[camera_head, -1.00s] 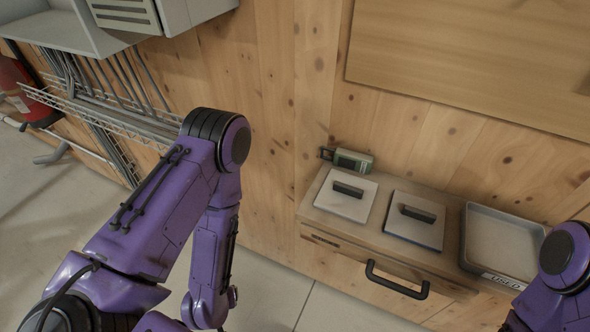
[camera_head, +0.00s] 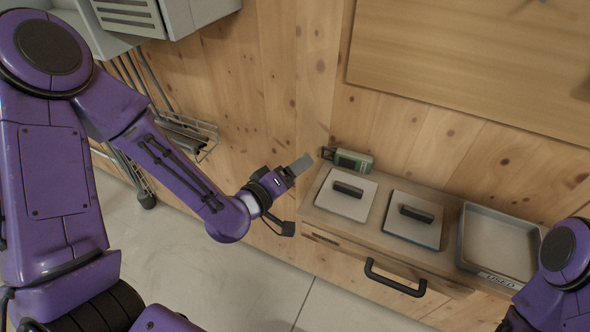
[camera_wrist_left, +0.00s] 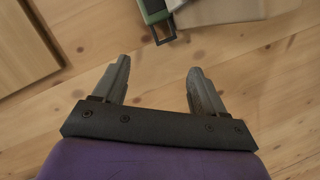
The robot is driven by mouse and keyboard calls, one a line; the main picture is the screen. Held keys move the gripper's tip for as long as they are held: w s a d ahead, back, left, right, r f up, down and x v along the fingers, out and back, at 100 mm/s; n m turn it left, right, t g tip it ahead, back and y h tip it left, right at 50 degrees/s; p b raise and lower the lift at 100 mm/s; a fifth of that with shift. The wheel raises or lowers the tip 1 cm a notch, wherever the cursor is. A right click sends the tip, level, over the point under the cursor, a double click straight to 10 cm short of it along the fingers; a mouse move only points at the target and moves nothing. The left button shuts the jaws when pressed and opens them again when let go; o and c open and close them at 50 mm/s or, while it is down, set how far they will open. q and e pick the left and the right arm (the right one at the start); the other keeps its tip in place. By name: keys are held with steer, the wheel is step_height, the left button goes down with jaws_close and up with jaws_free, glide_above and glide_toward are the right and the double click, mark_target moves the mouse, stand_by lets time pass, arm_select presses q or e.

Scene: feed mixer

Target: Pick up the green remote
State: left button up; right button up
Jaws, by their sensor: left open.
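The green remote (camera_head: 352,161) lies at the back left of the wooden counter, against the plank wall, with a dark loop at its left end. In the left wrist view part of the green remote (camera_wrist_left: 153,10) shows at the top edge, beyond the fingertips; the rest is cut off. My left gripper (camera_head: 304,163) is just left of the remote in the head view, apart from it. In the left wrist view my left gripper (camera_wrist_left: 158,72) is open, with nothing between its fingers. My right arm shows at the right edge, but its gripper is out of view.
Two square lids with black handles, a left one (camera_head: 345,203) and a right one (camera_head: 412,232), sit on the counter (camera_head: 380,240). A grey tray (camera_head: 460,240) stands to their right. A wire rack (camera_head: 200,135) is on the wall at left.

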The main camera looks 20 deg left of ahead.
mark_target(324, 150)
arm_select(q)
steer(key=shift+x, duration=5.3)
steer(key=shift+a, duration=0.1)
steer(key=c, duration=1)
steer(key=shift+a, duration=0.1)
